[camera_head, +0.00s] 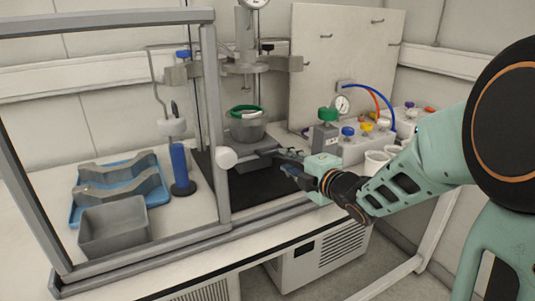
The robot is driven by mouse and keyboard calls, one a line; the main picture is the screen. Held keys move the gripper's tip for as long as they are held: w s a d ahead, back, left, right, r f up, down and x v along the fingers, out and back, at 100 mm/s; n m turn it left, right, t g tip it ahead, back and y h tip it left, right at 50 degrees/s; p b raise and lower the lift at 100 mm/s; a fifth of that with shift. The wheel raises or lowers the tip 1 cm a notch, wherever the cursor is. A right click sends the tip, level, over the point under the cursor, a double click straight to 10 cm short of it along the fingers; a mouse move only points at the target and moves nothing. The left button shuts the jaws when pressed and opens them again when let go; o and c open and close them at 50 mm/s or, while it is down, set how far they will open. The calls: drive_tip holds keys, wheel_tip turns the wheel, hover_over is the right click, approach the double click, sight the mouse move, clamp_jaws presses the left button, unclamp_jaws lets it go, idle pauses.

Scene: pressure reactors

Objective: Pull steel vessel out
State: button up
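The steel vessel (247,131) is a grey, round, pot-like body with a green ring at its top. It stands under the reactor head (244,61) inside the framed enclosure. My gripper (281,161) reaches in from the right, below and to the right of the vessel. Its fingers are dark and small beside a dark grey piece (250,161) in front of the vessel. I cannot tell whether they touch that piece or how far apart they are.
A grey frame post (211,130) with a white cylinder (227,158) stands left of my gripper. A grey bin (113,228), a blue tray (76,209) and a blue cylinder (180,166) are on the left. A valve block with a gauge (341,104) is behind my gripper.

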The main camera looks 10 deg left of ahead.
sight(269, 155)
drive_tip(key=x, duration=0.3)
drive_tip(key=b+x, duration=0.1)
drive_tip(key=x, duration=0.6)
drive_tip(key=shift+a+f+b, duration=0.3)
drive_tip(key=shift+a+f, duration=0.1)
drive_tip(key=shift+a, duration=0.1)
drive_tip(key=shift+c, duration=0.5)
clamp_jaws()
